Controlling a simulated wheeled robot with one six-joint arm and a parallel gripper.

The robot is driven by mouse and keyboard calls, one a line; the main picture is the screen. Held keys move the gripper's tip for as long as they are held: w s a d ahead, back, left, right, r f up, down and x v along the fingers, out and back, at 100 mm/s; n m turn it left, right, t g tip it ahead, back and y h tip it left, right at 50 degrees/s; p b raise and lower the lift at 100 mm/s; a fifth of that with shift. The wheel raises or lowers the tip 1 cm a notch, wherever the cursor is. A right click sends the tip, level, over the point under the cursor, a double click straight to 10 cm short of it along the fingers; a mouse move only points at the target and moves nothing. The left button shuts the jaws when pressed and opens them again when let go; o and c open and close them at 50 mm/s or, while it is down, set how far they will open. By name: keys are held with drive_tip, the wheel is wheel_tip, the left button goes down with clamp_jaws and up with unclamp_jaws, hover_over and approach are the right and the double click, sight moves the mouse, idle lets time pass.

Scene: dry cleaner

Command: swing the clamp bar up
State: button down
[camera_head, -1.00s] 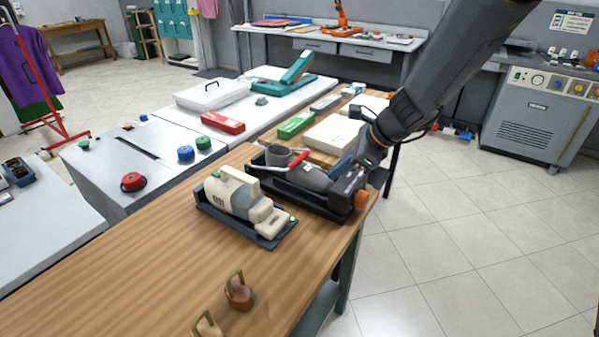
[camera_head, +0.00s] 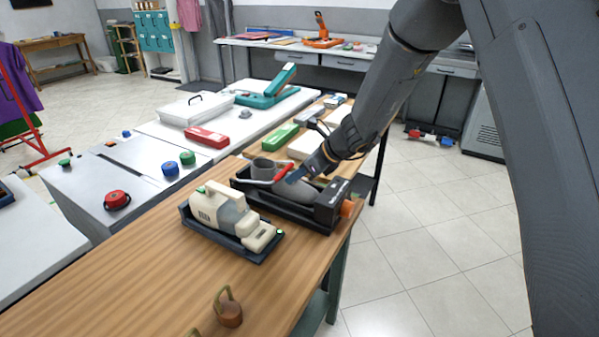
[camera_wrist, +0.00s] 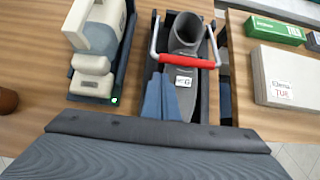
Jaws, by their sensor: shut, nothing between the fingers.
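The clamp bar (camera_head: 281,172) has a red grip and pale metal side arms. It lies across a grey, tube-necked device (camera_head: 295,190) in a black tray (camera_head: 254,196) on the wooden table. In the wrist view the red grip (camera_wrist: 188,61) spans the tray just below the round grey neck (camera_wrist: 186,32). My gripper (camera_head: 294,174) is shut and empty. Its blue fingers (camera_wrist: 160,98) are over the device, close to the left part of the red grip. Whether they touch the bar, I cannot tell. My arm hides part of the tray's right side.
A cream device (camera_head: 225,212) in its own dark tray stands left of the clamp's tray. A green box (camera_head: 282,138) and white boxes (camera_head: 303,146) lie behind. A brown weight (camera_head: 229,312) stands nearer on the table.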

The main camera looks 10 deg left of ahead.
sight(284, 184)
drive_tip(key=shift+p+x, duration=0.55)
drive_tip(key=shift+x, duration=2.3)
